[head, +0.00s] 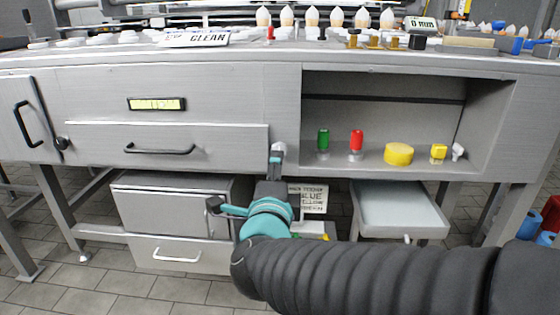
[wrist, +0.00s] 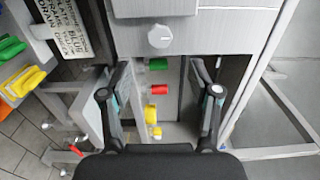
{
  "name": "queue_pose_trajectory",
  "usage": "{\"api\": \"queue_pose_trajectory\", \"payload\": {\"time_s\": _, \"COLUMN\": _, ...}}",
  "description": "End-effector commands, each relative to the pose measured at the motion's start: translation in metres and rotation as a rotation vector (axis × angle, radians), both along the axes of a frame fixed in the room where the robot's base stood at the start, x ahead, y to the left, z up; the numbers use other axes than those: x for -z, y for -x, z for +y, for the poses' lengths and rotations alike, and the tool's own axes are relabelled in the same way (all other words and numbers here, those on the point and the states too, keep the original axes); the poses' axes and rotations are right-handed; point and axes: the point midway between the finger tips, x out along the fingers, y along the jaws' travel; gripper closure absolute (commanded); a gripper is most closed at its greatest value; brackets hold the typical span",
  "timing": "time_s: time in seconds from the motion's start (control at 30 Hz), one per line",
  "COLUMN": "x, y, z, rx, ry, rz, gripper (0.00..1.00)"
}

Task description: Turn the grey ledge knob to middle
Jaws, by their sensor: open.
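The grey knob (wrist: 160,36) is a round dial on a pale grey panel, near the top centre of the wrist view. A pale mark shows on its face, but I cannot make out its exact setting. In the head view a light grey knob (head: 279,147) shows on the narrow panel between the wide drawer and the open niche, partly covered by my gripper. My gripper (wrist: 159,78) is open and empty, its two fingers spread left and right. The knob lies beyond the fingertips in the wrist view, and I see no contact.
The niche (head: 380,95) on the right holds a green handle (head: 323,139), a red handle (head: 356,141), a yellow knob (head: 399,153) and smaller fittings. A drawer with a black handle (head: 160,150) lies left. A sign (head: 308,198) and a grey tray (head: 402,205) are below.

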Motion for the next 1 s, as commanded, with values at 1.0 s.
{"api": "queue_pose_trajectory", "payload": {"time_s": 1.0, "x": 0.029, "y": 0.042, "z": 0.055, "rx": -0.259, "ry": 0.204, "rz": 0.11, "gripper": 0.38}}
